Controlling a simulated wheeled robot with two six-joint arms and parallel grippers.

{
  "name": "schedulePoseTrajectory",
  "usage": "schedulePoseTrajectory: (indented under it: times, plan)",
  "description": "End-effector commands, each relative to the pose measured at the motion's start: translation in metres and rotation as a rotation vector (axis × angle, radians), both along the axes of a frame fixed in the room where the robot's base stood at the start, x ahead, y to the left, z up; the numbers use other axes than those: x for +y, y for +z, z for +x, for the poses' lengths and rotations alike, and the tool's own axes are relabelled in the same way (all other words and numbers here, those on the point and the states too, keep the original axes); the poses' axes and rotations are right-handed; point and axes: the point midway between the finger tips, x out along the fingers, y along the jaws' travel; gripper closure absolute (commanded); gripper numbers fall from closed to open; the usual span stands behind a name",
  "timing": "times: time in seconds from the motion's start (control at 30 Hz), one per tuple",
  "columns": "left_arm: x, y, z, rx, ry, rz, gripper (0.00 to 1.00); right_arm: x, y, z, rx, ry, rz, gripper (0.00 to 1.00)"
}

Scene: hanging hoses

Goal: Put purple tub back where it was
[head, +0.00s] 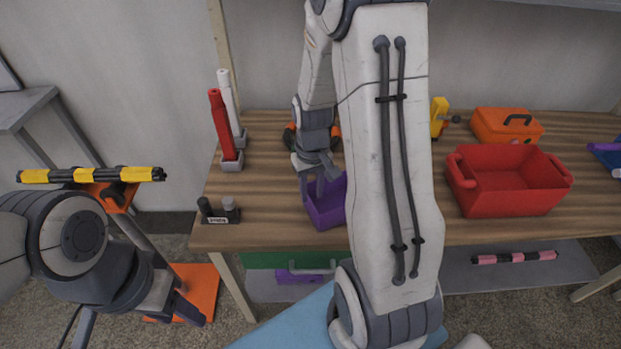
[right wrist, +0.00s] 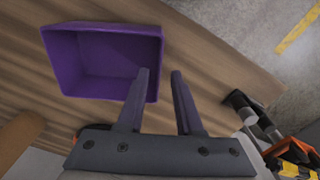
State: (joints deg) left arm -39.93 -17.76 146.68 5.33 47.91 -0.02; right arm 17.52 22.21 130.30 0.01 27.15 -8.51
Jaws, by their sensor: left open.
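The purple tub (head: 326,209) stands upright on the wooden table, left of the middle, partly hidden behind my right arm in the head view. In the right wrist view the empty tub (right wrist: 105,60) lies beyond my fingers. My right gripper (head: 315,186) is at the tub's left rim. In the right wrist view its two fingers (right wrist: 160,72) are apart, one over the tub's inside and one outside its wall, with gaps showing on both sides. My left gripper (head: 138,322) is open and empty, low at the left, away from the table.
A red tub (head: 509,188) and an orange case (head: 506,126) stand to the right. Red and white bottles (head: 222,125) stand at the left back. A small dark holder (head: 219,211) is near the front left corner. An orange stand with a striped bar (head: 91,175) is left.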

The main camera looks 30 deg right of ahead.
Motion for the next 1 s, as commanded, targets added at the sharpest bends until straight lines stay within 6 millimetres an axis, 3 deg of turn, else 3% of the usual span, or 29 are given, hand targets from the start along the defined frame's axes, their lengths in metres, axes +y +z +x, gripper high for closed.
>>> schedulePoseTrajectory:
  times: [0.2,0.47,0.57,0.67,0.77,0.9,1.0]
  plan:
    - [0.0,0.001,0.0,0.0,0.0,0.0,0.5,0.0,0.038,0.001,-0.004,0.0,-0.002,0.65]
    - [0.0,0.001,0.0,0.0,0.0,0.0,0.5,0.001,0.051,0.0,0.001,0.001,0.0,0.65]
    - [0.0,0.001,0.0,0.0,0.0,0.0,0.5,0.013,0.055,-0.001,-0.002,0.029,0.001,0.65]
    - [0.0,0.001,0.0,0.0,0.0,0.0,0.5,0.05,0.067,-0.005,-0.012,0.118,0.005,0.65]
    - [0.0,0.001,0.0,0.0,0.0,0.0,0.5,0.106,0.084,-0.023,-0.024,0.258,0.016,0.65]
    - [0.0,0.001,0.0,0.0,0.0,0.0,0.5,0.175,0.105,-0.072,-0.034,0.474,0.04,0.65]
    - [0.0,0.001,0.0,0.0,0.0,0.0,0.5,0.206,0.114,-0.111,-0.036,0.607,0.057,0.65]
